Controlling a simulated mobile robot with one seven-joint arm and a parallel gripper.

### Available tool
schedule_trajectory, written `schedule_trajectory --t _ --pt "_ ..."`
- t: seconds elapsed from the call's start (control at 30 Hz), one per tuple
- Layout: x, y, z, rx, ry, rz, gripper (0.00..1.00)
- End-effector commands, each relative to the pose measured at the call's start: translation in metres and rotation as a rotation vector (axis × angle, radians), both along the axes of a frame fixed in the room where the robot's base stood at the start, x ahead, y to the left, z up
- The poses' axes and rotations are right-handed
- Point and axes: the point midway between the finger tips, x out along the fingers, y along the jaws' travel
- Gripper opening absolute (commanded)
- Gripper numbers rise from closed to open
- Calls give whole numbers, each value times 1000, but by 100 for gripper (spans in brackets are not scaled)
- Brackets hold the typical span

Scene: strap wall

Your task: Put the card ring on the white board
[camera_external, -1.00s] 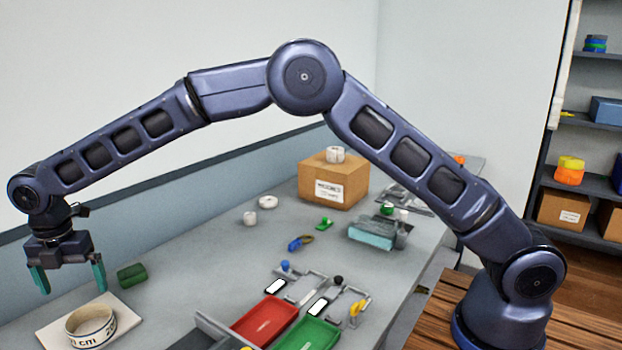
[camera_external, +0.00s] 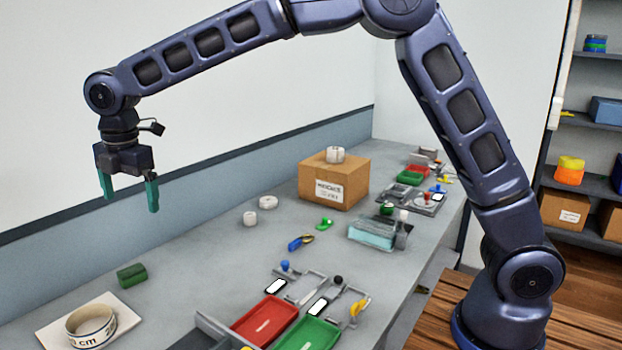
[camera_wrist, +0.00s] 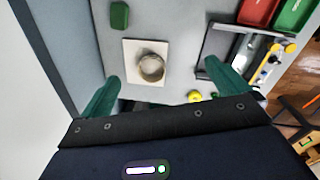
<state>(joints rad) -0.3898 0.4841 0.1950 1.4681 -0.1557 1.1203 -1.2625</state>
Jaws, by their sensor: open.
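The card ring (camera_external: 91,326) is a wide, pale ring with dark lettering on its side. It rests flat on the white board (camera_external: 124,314) at the front left of the bench. In the wrist view the ring (camera_wrist: 151,68) sits inside the edges of the board (camera_wrist: 131,81), which lies flat beyond my fingertips. My gripper (camera_external: 129,204) has green fingers spread apart with nothing between them. It is well above the bench, up and to the right of the ring in the external view. The wrist view shows both fingers (camera_wrist: 162,80) apart.
A green block (camera_external: 132,275) lies behind the board. Red (camera_external: 265,320) and green (camera_external: 308,333) trays stand to the right, with small tools behind them. Two white rolls (camera_external: 250,219) and a cardboard box (camera_external: 334,180) are farther back. The bench between the block and tools is clear.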

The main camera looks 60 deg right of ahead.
Motion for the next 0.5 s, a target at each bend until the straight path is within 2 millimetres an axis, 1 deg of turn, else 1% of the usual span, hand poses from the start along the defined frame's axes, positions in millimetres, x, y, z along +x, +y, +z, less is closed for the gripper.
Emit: schedule_trajectory --t 0.03,0.17,0.2,0.37,0.5 --pt "-8 -17 15 5 -11 -46 100" --pt "-29 -56 42 18 -34 -177 100" --pt "-36 -68 50 24 -41 -218 100" --pt "-68 -115 78 46 -70 -380 100" --pt "-99 -155 98 70 -92 -525 100"
